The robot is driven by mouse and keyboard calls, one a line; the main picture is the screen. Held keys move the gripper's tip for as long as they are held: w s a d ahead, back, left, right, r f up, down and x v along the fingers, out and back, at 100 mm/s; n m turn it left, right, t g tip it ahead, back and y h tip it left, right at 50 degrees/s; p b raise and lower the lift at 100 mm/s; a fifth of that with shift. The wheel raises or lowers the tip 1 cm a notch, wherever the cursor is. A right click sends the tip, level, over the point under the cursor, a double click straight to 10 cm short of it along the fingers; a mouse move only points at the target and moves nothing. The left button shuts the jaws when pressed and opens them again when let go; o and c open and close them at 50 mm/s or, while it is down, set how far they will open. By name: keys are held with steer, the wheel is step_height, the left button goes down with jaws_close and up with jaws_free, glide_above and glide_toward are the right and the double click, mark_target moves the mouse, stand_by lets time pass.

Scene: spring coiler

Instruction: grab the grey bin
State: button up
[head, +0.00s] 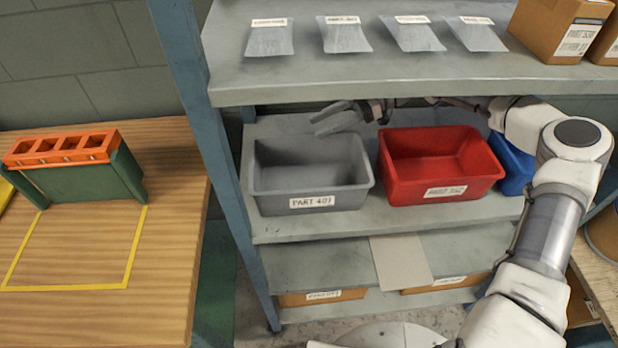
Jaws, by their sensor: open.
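The grey bin (310,198) stands upright on the middle shelf, with a white label on its front reading PART 407. It looks empty. My gripper (322,122) is open and lies behind the bin's back right rim, under the upper shelf. Its fingers point left and appear near the rim; I cannot tell if they touch it. Nothing is between them. My arm comes in from the right, passing behind the red bin.
A red bin (440,192) stands close to the right of the grey bin, and a blue bin (512,165) is partly hidden by my arm. The upper shelf (400,85) hangs over them. A blue post (205,110) stands left. A wooden table (170,220) holds an orange-topped green fixture (80,172).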

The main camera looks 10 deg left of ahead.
steer(key=x, duration=0.4)
steer(key=shift+s+a+f, duration=0.2)
steer(key=shift+a+f, duration=0.05)
steer(key=shift+f, duration=0.05)
jaws_close()
stand_by(1.1)
